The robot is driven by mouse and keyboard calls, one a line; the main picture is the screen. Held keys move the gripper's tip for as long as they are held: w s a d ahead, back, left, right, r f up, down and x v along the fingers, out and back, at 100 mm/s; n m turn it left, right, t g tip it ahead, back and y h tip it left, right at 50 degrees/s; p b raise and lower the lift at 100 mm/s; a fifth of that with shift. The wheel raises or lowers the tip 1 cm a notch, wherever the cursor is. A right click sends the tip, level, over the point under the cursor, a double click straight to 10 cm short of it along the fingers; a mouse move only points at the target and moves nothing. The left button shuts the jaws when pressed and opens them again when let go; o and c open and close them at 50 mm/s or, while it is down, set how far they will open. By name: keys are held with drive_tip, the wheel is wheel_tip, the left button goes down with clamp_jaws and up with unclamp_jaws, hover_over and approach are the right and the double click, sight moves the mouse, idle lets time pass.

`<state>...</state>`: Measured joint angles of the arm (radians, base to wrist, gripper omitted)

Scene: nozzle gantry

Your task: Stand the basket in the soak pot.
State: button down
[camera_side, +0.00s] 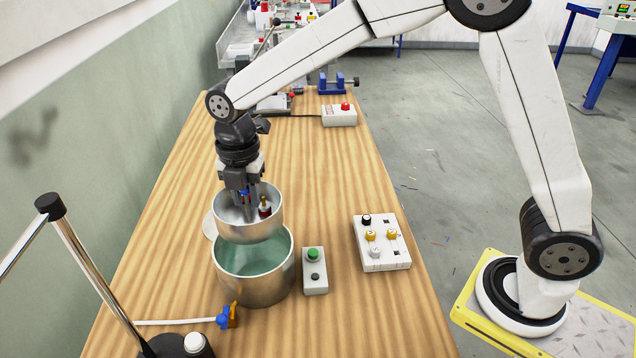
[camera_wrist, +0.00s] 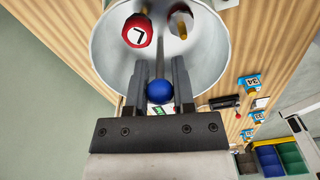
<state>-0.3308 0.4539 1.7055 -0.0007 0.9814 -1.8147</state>
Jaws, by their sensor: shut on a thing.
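The basket (camera_side: 252,232) is a round metal bowl, held upright by my gripper (camera_side: 246,206). In the wrist view, my gripper (camera_wrist: 160,74) is shut on the basket's blue ball knob (camera_wrist: 160,91). The soak pot (camera_side: 258,289) is a wider metal pot with greenish liquid, standing on the bench. The basket appears above the pot's far part and hides its far rim; the exact gap cannot be told.
A box with a green button (camera_side: 314,256) stands right of the pot, and a white nozzle block (camera_side: 381,243) further right. A blue and orange valve (camera_side: 228,317) sits in front. A lamp-like stand (camera_side: 70,240) rises front left. A red-button box (camera_side: 339,114) is farther back.

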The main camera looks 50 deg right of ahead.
sight(248, 221)
drive_tip(key=shift+a, duration=0.25)
drive_tip(key=shift+f, duration=0.1)
drive_tip(key=shift+f, duration=2.35)
drive_tip(key=shift+f, duration=3.45)
idle(1.8)
